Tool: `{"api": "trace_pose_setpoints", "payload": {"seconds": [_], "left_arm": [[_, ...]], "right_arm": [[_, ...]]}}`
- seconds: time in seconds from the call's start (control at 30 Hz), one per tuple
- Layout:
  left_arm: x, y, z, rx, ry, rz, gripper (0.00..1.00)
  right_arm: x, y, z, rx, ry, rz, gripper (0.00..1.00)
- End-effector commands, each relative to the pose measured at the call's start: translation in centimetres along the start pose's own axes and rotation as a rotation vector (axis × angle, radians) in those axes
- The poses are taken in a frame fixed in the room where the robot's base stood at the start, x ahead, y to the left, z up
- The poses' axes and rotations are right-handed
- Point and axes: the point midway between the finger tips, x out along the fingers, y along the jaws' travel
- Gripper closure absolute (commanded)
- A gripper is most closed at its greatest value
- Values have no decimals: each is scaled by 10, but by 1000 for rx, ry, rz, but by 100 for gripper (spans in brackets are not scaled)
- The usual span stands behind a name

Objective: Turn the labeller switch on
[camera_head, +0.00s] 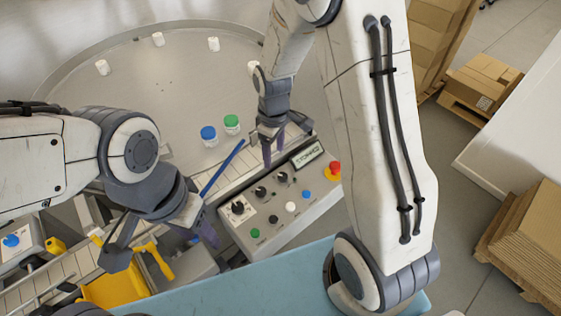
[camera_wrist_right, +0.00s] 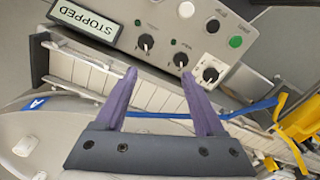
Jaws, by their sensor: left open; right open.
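The grey control panel (camera_head: 285,225) has a display (camera_head: 308,155) reading STOPPED and three black rotary switches: left (camera_head: 237,208), middle (camera_head: 260,191) and right (camera_head: 282,177). Their labels are too small to read, so I cannot tell which is the labeller switch. My right gripper (camera_head: 273,148) is open and empty, above the panel's far edge. In the right wrist view, its purple fingers (camera_wrist_right: 159,76) point towards the switches, with the middle switch (camera_wrist_right: 180,60) just beyond one fingertip. My left gripper (camera_head: 162,243) is open and empty, left of the panel.
The panel also carries a red emergency button (camera_head: 334,168) and several coloured push buttons. A blue bar (camera_head: 222,167) and a white conveyor (camera_head: 205,180) run behind it. Blue-lidded (camera_head: 208,134) and green-lidded (camera_head: 232,122) jars stand on the round table (camera_head: 150,85). Yellow parts (camera_head: 118,290) lie lower left.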

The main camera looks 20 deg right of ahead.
Motion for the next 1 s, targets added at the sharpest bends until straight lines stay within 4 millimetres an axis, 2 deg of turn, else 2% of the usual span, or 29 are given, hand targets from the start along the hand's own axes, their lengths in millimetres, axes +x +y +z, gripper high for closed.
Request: {"api": "trace_pose_setpoints", "payload": {"seconds": [0.03, 0.1, 0.2, 0.37, 0.7, 1.0], "left_arm": [[-4, 0, 0, 0, 0, 0, 50], [-5, 0, 0, 0, 0, 0, 50], [-6, 0, 0, 0, 0, 0, 50], [-12, 1, 0, 1, 0, 0, 50], [-28, 2, -1, 4, 0, 0, 50], [-32, 2, -2, 5, 0, 0, 50]], "right_arm": [[8, 13, 4, 1, -8, -3, 29], [17, 25, 7, -7, -9, -2, 29], [27, 32, 10, -14, -11, -2, 29], [46, 33, 12, -15, -14, -4, 29], [105, 32, 13, -13, -12, -3, 29], [128, 33, 12, -13, -9, -1, 29]]}}
